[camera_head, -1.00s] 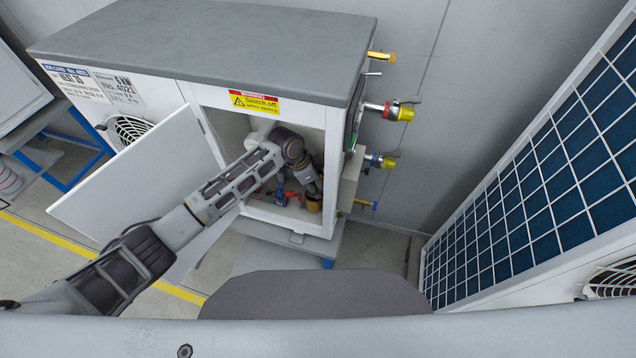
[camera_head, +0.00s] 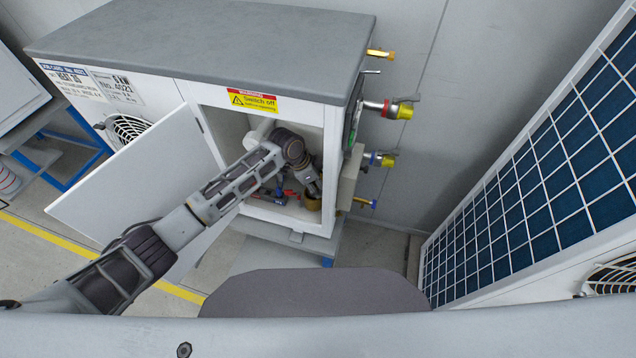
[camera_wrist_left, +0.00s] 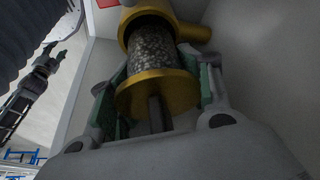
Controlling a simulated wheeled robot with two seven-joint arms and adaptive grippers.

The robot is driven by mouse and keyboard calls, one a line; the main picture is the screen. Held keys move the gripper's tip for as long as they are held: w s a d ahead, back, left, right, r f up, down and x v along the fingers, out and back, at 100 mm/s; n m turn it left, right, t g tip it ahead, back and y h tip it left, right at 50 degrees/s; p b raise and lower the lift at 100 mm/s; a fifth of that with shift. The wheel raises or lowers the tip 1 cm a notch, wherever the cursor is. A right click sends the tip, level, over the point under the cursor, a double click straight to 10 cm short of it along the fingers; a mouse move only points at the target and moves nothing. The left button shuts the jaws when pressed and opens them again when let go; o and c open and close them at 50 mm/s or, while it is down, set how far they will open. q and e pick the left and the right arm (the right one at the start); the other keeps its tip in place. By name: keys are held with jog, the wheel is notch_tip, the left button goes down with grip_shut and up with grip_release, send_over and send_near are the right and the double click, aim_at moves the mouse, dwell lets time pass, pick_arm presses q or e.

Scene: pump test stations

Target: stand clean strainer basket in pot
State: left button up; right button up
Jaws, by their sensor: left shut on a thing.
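In the left wrist view the strainer basket (camera_wrist_left: 153,52) is a speckled grey mesh cylinder with a round brass end plate (camera_wrist_left: 158,92). My left gripper (camera_wrist_left: 158,108) is shut on its brass end, with a green-edged finger on each side. The far end of the mesh is inside the mouth of the brass pot (camera_wrist_left: 196,33), with a length of mesh showing between. In the head view my left gripper (camera_head: 313,187) is inside the open cabinet, just above a brass part (camera_head: 312,203); the basket cannot be made out there. A dark arm shape, apparently my right gripper (camera_wrist_left: 22,98), shows blurred at left.
The cabinet (camera_head: 290,228) has its white door (camera_head: 135,190) swung open at left. Red and blue parts (camera_head: 270,193) lie on its floor beside my arm. Capped valves (camera_head: 400,110) stick out on its right side.

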pick_arm(q)
jog(key=shift+a+f, duration=0.1)
jog(key=shift+f, duration=0.6)
dwell(0.7)
jog(key=shift+s+a+f, duration=0.15)
jog(key=shift+s+f, duration=0.1)
jog(key=shift+f, duration=0.25)
jog(key=shift+s+a+f, duration=0.1)
jog(key=shift+s+f, duration=0.1)
jog(key=shift+f, duration=0.3)
dwell(0.7)
jog(key=o, duration=1.2)
jog(key=shift+w+d+f, duration=0.15)
jog(key=shift+w+f, duration=0.1)
jog(key=shift+w, duration=0.05)
jog(key=shift+r, duration=0.1)
jog(key=shift+s+r, duration=0.1)
jog(key=shift+r, duration=0.3)
jog(key=shift+w+v, duration=0.15)
jog(key=shift+v, duration=1.6)
jog(key=shift+w+v, duration=0.15)
jog(key=shift+v, duration=1.65)
